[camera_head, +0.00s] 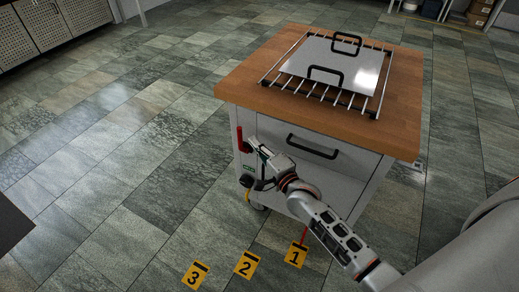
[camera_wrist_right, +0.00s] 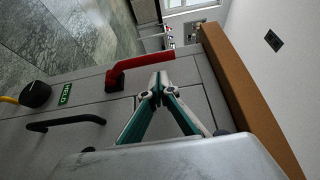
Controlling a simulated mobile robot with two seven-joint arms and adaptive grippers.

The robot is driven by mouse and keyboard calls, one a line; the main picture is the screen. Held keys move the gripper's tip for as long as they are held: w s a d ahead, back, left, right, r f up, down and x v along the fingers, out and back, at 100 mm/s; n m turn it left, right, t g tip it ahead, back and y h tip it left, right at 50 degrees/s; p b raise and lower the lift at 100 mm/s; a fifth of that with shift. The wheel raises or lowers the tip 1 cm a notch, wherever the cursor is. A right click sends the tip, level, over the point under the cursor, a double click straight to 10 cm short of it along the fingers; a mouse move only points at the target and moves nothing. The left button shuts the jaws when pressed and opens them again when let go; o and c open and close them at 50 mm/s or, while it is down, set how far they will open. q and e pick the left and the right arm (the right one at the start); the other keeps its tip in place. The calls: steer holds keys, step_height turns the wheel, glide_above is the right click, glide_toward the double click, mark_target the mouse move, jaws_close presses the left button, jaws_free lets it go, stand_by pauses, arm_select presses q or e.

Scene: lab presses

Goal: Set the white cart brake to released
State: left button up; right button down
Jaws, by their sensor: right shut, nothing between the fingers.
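The white cart (camera_head: 330,181) stands at centre right in the head view. A red lever (camera_head: 241,139) is on its near left corner; it also shows in the wrist view (camera_wrist_right: 135,64). A black knob (camera_wrist_right: 36,94) and a green label reading HELD (camera_wrist_right: 65,94) are on the same panel in the wrist view. My right gripper (camera_head: 257,147) is shut and empty, beside the red lever; in the wrist view its fingertips (camera_wrist_right: 155,92) are close to the lever, and I cannot tell if they touch it. My left gripper is out of view.
The cart's wooden top (camera_head: 395,130) carries a metal rack with a plate (camera_head: 335,65) with two black handles. A drawer with a black handle (camera_head: 312,147) is on the front. Yellow floor markers 1 (camera_head: 296,255), 2 (camera_head: 246,265) and 3 (camera_head: 195,275) lie in front. The floor on the left is clear.

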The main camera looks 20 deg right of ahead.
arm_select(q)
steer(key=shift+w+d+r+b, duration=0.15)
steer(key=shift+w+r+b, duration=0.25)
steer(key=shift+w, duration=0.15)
arm_select(e)
steer(key=w, duration=0.4)
steer(key=shift+w+a, duration=0.2)
steer(key=shift+a, duration=0.05)
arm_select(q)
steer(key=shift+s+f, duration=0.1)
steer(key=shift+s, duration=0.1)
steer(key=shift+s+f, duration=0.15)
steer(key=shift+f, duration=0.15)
arm_select(e)
steer(key=shift+s+a+f+n, duration=0.2)
steer(key=shift+s+a+n, duration=0.05)
steer(key=shift+n, duration=0.15)
